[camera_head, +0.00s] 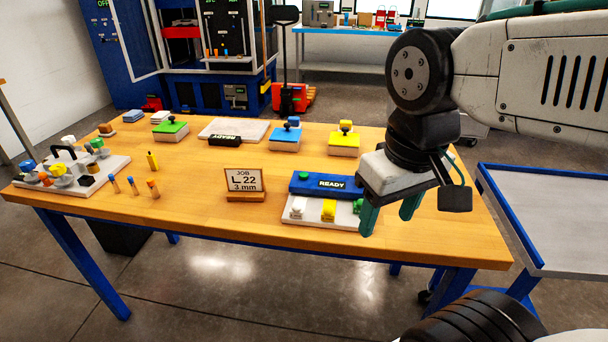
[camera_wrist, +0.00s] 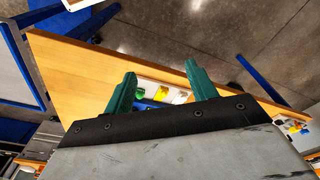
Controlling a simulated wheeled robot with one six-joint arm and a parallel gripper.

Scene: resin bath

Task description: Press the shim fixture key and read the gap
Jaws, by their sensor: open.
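The shim fixture has a blue housing (camera_head: 345,188) with a dark display reading "READY" and a green round key (camera_head: 304,176) on its top left. A white base (camera_head: 312,216) in front of it carries small white, yellow and green pieces. My gripper (camera_head: 390,210) is open and empty, above the table at the fixture's right end, with its green fingers pointing down. In the wrist view the white base (camera_wrist: 149,83) shows between the open fingers (camera_wrist: 161,72), and its blue housing is partly hidden. No gap number shows on the display.
Small vials, a tool tray (camera_head: 110,170) and several knobbed blocks stand left and behind. A grey-topped blue cart (camera_head: 560,215) is at right.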

